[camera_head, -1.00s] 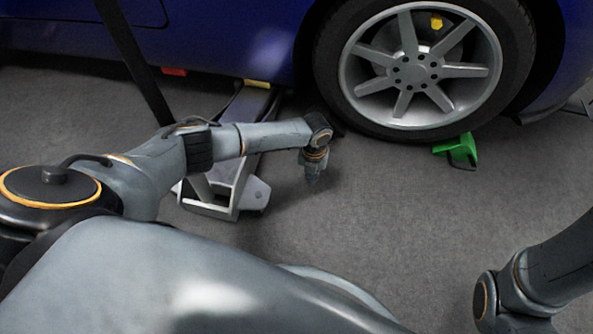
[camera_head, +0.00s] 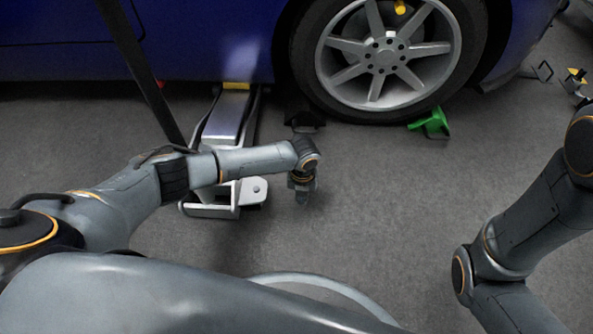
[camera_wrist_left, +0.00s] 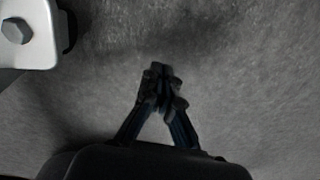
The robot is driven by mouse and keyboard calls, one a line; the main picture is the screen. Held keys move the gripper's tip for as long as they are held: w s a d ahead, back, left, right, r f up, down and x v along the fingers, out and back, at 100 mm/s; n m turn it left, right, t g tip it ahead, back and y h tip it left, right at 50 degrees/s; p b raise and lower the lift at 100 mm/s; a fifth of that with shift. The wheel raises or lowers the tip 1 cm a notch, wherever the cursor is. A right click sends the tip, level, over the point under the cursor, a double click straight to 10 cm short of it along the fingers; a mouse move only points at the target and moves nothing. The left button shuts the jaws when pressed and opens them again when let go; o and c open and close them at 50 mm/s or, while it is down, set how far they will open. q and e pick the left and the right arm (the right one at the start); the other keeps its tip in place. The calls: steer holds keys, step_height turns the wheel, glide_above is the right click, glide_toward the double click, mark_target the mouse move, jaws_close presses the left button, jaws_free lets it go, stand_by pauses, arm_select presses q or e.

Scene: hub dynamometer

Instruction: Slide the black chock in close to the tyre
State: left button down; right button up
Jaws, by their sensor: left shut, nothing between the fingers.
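The black chock (camera_head: 304,118) lies on the floor at the left side of the tyre (camera_head: 306,71) in the head view. It is dark and partly hidden behind my left wrist, so I cannot tell whether it touches the tyre. My left gripper (camera_head: 302,198) points down on the near side of the chock, apart from it. In the left wrist view its fingers (camera_wrist_left: 160,88) are closed together with nothing between them, over bare grey floor. The chock does not show in that view. My right arm comes in at the right, but its gripper is out of frame.
A silver floor jack (camera_head: 228,120) stands left of my left gripper, partly under the blue car (camera_head: 200,40); part of it (camera_wrist_left: 28,32) shows in the left wrist view. A green chock (camera_head: 431,123) sits at the tyre's right. The floor in front of the wheel is clear.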

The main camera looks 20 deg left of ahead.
arm_select(q)
step_height(320, 180, up, 13)
steer(key=s+n+t+h+p, duration=0.1)
steer(key=n+p, duration=0.9)
steer(key=p, duration=1)
steer(key=shift+s+a+r+n+t, duration=0.2)
steer(key=shift+s+n+t, duration=0.1)
steer(key=shift+s, duration=0.15)
steer(key=shift+d+h, duration=0.15)
steer(key=shift+h, duration=0.15)
